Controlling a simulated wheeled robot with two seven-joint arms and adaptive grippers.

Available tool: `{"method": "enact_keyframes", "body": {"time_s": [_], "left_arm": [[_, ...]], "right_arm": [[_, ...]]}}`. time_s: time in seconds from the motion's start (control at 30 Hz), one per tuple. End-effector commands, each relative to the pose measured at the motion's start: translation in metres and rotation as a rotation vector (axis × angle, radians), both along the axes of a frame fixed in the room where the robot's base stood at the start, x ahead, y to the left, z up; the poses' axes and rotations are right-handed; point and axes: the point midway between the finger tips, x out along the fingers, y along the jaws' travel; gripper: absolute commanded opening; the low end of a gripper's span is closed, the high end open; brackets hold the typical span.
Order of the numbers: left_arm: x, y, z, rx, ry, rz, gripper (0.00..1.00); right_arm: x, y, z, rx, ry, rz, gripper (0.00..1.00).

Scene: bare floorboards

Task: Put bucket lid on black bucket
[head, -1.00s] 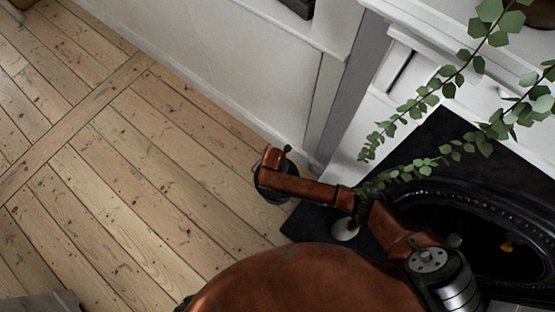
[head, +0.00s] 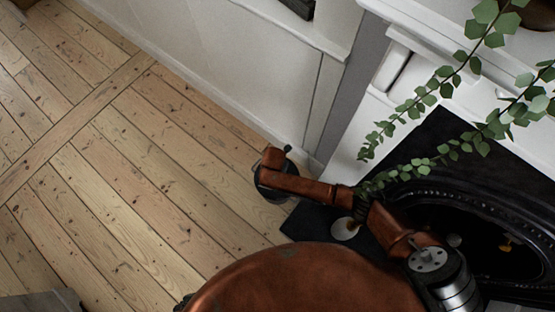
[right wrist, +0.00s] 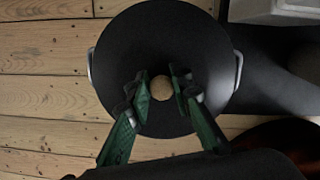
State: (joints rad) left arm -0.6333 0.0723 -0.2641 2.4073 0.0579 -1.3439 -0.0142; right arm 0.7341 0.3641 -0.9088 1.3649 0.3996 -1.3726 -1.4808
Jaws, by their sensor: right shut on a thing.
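The round black bucket lid (right wrist: 160,35) fills the middle of the right wrist view, with a pale tan knob (right wrist: 161,88) at its centre. My right gripper (right wrist: 161,86) has its green fingers shut on this knob. Metal handles of the black bucket (right wrist: 238,70) stick out on both sides, beneath the lid's edge. The lid hides the rest of the bucket, and I cannot tell whether the two touch. In the head view a dark round shape (head: 268,191) shows under my right wrist, mostly covered. My left gripper is not in view.
A black hearth slab (head: 308,222) lies right beside the bucket, before a black fireplace (head: 445,200). A small pale round thing (head: 345,229) is on the hearth. Leafy green branches (head: 430,100) hang above my right arm. The floorboards (head: 130,190) to the left are clear.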

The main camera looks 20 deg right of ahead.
Motion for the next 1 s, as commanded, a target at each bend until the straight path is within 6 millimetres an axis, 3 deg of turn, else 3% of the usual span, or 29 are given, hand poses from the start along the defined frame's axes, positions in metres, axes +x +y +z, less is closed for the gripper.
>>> {"method": "enact_keyframes", "body": {"time_s": [1.0], "left_arm": [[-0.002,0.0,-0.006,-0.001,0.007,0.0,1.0]], "right_arm": [[0.0,0.0,-0.014,0.0,-0.001,0.0,0.0]]}}
